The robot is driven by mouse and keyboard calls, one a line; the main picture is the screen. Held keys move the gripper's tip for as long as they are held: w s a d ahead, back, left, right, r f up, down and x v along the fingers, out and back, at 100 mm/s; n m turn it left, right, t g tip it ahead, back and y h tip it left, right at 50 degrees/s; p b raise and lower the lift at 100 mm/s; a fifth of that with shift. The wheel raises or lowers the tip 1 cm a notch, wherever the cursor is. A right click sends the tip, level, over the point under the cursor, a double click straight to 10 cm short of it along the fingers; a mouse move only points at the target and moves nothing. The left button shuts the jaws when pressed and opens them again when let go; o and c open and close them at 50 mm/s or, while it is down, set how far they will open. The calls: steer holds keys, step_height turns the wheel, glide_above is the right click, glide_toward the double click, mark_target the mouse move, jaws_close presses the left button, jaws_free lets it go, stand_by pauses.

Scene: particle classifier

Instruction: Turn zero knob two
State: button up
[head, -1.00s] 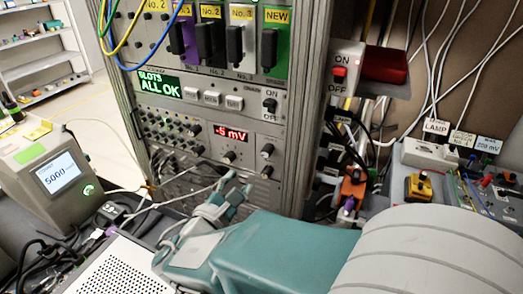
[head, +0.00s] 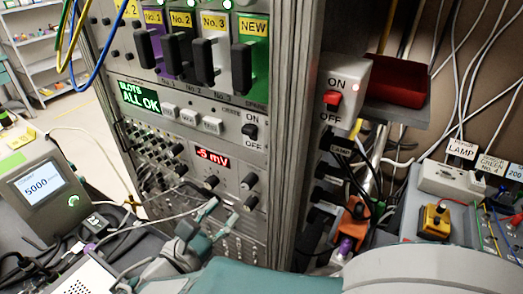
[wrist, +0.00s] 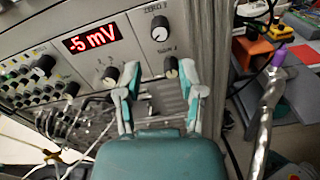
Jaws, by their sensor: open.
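Zero knob two (wrist: 171,68) is a small dark knob with a light cap on the grey panel. It shows low on the panel in the head view (head: 251,203). Zero knob one (wrist: 159,28) is just above it, and a red display (wrist: 92,39) to the left reads -5 mV. My gripper (wrist: 160,76) is open and empty, with teal and grey fingers. In the wrist view zero knob two appears between its fingertips, nearer the right one; I cannot tell the remaining gap. In the head view my gripper (head: 200,221) is left of and below the knob.
Another knob (wrist: 110,76) lies just left of the left fingertip. Cables (wrist: 85,120) hang in front of the lower panel at left. A monitor box (head: 42,190) stands at left.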

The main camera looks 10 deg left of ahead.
mark_target(245, 186)
steer(key=x, duration=0.8)
steer(key=shift+w+d, duration=0.25)
steer(key=shift+d, duration=0.1)
steer(key=shift+w, duration=0.35)
steer(key=shift+a, duration=0.35)
steer(key=shift+c, duration=1)
jaws_close()
steer(key=shift+s+d, duration=0.1)
steer(key=shift+d, duration=0.15)
steer(key=shift+r, duration=0.1)
